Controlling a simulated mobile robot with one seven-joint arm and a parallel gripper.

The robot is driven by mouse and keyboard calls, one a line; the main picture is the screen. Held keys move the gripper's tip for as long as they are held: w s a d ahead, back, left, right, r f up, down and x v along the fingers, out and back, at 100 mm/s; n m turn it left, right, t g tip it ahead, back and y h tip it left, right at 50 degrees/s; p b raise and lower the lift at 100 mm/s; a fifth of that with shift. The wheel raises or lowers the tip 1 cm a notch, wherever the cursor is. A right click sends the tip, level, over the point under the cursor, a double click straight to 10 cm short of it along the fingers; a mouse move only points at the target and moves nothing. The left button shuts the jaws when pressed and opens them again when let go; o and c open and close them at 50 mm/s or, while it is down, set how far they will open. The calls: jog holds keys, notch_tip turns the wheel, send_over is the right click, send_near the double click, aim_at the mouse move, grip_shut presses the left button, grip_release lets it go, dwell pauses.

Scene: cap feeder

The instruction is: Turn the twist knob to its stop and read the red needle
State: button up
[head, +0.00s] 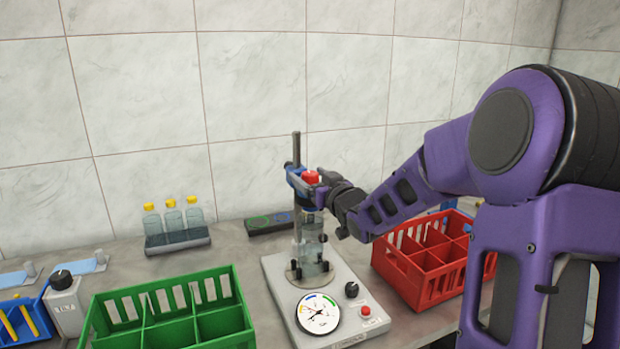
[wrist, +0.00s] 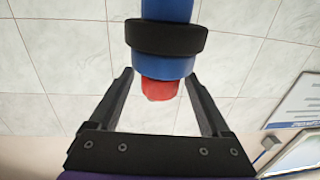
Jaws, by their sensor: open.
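A grey base (head: 280,275) carries a clear bottle (head: 312,255) under a blue clamp on a post. A round white dial (head: 318,313) sits at the base's front; its needle reading is too small to tell. A black knob (head: 351,289) is right of the dial. My gripper (head: 318,190) is at the top of the post, beside a red cap (head: 311,177), well above the black knob. In the wrist view my open fingers (wrist: 160,78) flank a red piece (wrist: 160,90) below a blue cylinder with a black ring (wrist: 166,38); contact is unclear.
A green crate (head: 172,320) stands front left and a red crate (head: 430,265) right of the base. Several yellow-capped bottles (head: 173,218) stand in a rack behind. A red button (head: 365,310) is near the knob. A box with another black knob (head: 62,280) is far left.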

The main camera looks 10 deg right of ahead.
grip_shut()
dwell(0.4)
jog(key=shift+a+m+h, duration=0.1)
jog(key=shift+m+h, duration=0.4)
jog(key=shift+h, duration=0.2)
jog(key=m+h, duration=0.1)
jog(key=h, duration=0.1)
jog(key=shift+a+m+t+h, duration=0.1)
jog(key=shift+m+t+h, duration=0.3)
jog(key=m+h, duration=0.2)
jog(key=h, duration=0.1)
jog(key=m+h, duration=0.1)
jog(key=h, duration=0.2)
jog(key=shift+m+g, duration=0.3)
jog(key=shift+m, duration=0.1)
jog(key=m+g+h+p, duration=0.1)
jog(key=m+h, duration=0.1)
jog(key=h, duration=0.1)
jog(key=m+g+h+p, duration=0.2)
jog(key=shift+r+h, duration=0.15)
jog(key=shift+h, duration=0.25)
jog(key=shift+d+m+g+h+p, duration=0.2)
jog(key=shift+m+g+h+p, duration=1.15)
jog(key=shift+m+g+h, duration=0.5)
